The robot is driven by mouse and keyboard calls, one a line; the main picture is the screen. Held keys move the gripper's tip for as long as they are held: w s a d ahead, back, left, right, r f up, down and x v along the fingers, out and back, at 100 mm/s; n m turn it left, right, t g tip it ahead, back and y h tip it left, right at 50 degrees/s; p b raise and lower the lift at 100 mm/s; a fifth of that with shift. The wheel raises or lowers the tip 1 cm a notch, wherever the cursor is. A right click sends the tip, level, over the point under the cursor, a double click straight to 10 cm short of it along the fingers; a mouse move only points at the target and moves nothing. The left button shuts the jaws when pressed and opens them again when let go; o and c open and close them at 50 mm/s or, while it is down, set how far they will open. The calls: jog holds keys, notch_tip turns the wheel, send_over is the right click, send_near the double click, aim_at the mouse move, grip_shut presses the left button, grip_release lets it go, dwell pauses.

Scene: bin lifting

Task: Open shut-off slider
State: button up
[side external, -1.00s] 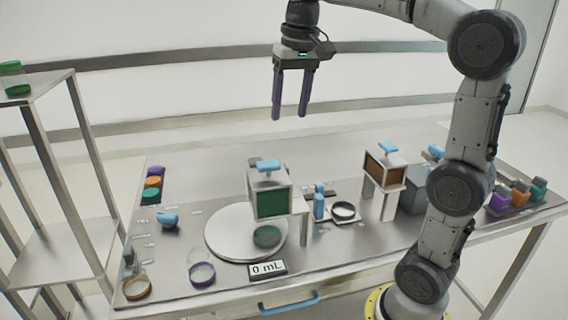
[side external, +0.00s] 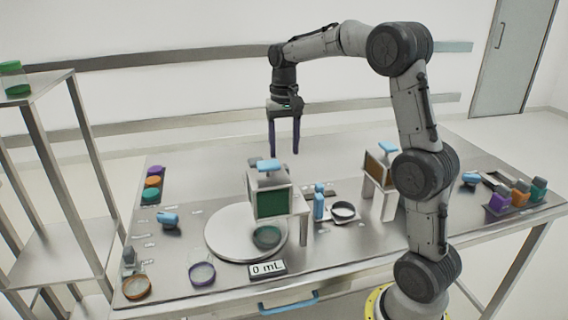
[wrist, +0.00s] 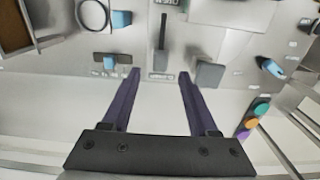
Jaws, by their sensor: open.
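My gripper (side external: 284,151) is open and empty, pointing down behind the green-fronted bin, with its two purple fingers apart. In the wrist view the fingers (wrist: 160,74) show spread, with only the table surface and a small label between them. I cannot tell for certain which part is the shut-off slider. A dark upright bar (wrist: 162,44) and a grey block (wrist: 209,73) lie beyond the fingertips in the wrist view. My gripper touches none of these.
A brown-fronted bin (side external: 378,172) stands to the right. Coloured lids (side external: 153,181) lie at the left. A metal shelf (side external: 35,100) stands left of the table.

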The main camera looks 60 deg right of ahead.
aim_at(284, 165)
jog(key=shift+f, duration=2.65)
grip_shut()
